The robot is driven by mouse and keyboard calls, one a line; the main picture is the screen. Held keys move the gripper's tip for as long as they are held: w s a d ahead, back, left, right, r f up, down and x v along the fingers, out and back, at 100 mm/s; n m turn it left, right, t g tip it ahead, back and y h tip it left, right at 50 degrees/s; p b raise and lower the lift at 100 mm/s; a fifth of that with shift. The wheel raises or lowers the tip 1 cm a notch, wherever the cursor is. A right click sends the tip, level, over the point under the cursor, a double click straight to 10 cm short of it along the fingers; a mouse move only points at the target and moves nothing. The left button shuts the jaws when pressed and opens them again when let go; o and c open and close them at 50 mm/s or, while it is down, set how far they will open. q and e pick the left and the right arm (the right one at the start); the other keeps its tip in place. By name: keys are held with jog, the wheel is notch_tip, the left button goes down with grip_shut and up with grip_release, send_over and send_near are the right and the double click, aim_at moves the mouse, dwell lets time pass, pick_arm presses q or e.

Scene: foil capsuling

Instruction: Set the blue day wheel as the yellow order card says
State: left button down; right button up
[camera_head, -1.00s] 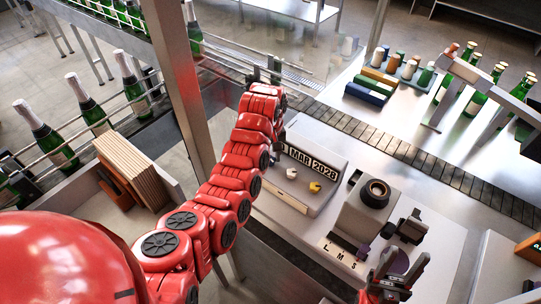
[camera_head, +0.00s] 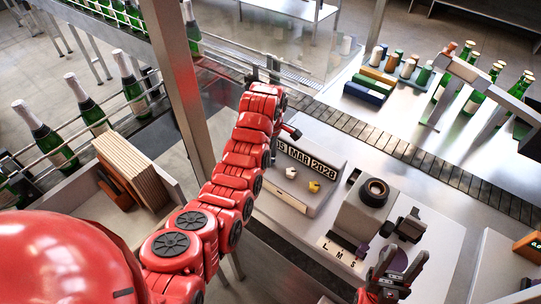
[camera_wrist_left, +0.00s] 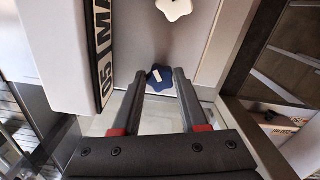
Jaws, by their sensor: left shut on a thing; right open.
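The blue day wheel (camera_wrist_left: 158,80) sits on the front of the grey date unit (camera_head: 305,192). In the left wrist view my left gripper (camera_wrist_left: 159,90) has its two fingers on either side of this wheel and is shut on it. In the head view my red left arm hides the wheel and most of that gripper. The date strip (camera_head: 307,160) reads 05 MAR 2028; its 05 also shows in the left wrist view (camera_wrist_left: 103,90). My right gripper (camera_head: 402,258) is open and empty at the lower right. I cannot make out the yellow order card.
A white wheel (camera_head: 291,173) and a yellow wheel (camera_head: 314,187) sit beside the blue one. A grey device (camera_head: 365,215) with a dark round opening and L, M, S marks stands to the right. A conveyor (camera_head: 400,150) runs behind. Green bottles (camera_head: 50,140) stand at left.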

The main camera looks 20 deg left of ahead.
pick_arm(q)
jog(key=shift+f+n, duration=0.1)
jog(key=shift+n, duration=0.4)
jog(key=shift+c, duration=2.2)
grip_release()
